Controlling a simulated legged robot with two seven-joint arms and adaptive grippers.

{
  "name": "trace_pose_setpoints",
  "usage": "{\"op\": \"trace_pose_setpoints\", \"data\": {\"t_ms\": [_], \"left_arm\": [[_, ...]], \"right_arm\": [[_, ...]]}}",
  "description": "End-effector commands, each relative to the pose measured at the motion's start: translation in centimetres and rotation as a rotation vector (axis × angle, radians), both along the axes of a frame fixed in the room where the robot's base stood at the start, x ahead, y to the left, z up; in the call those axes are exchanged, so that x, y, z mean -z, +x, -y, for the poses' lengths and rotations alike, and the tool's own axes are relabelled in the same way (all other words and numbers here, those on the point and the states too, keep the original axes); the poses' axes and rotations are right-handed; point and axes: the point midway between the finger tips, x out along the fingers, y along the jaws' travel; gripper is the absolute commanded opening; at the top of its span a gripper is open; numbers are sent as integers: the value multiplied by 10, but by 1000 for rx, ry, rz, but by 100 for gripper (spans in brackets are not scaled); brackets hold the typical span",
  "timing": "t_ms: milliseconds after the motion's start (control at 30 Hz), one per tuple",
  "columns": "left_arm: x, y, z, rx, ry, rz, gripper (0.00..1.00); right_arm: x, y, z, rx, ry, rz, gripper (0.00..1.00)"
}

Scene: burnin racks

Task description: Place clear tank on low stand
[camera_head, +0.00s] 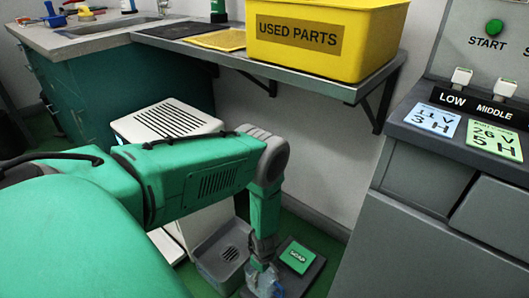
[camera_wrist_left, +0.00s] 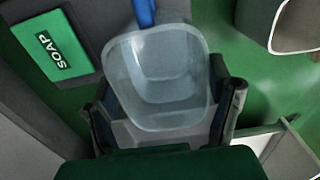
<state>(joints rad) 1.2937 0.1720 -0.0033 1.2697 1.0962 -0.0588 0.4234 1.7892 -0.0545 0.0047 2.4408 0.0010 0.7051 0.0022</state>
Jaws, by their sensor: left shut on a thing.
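The clear tank (camera_head: 265,284) is low near the floor at the bottom of the head view, partly cut off by the frame edge. In the left wrist view the tank (camera_wrist_left: 158,75) is a see-through, open-topped tub between my fingers. My left gripper (camera_head: 263,252) points down and is shut on it; its fingers show on both sides of the tub in the wrist view (camera_wrist_left: 165,110). A low dark stand (camera_head: 314,273) with a green SOAP plate (camera_head: 298,256) is just right of the tank. I cannot tell whether the tank touches anything below. My right gripper is out of view.
A grey tray with a slotted drain (camera_head: 205,243) is left of my gripper. A white unit with a slatted top (camera_head: 168,119) stands behind my arm. A yellow USED PARTS bin (camera_head: 370,40) sits on a wall shelf. A grey control cabinet (camera_head: 420,240) bounds the right.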

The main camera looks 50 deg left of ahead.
Motion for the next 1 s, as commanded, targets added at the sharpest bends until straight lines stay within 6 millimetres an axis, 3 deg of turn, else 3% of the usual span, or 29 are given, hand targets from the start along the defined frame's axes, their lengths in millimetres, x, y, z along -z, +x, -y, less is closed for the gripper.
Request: {"op": "trace_pose_setpoints", "data": {"t_ms": [400,700,733,767,1000], "left_arm": [[41,1,0,2,2,2,22],[40,1,0,1,1,2,22],[40,0,0,0,1,1,81],[40,0,0,0,1,1,92],[40,0,0,1,1,0,95]], "right_arm": [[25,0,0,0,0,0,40],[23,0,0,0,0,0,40],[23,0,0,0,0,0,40],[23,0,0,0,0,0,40],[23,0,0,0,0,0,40]]}}
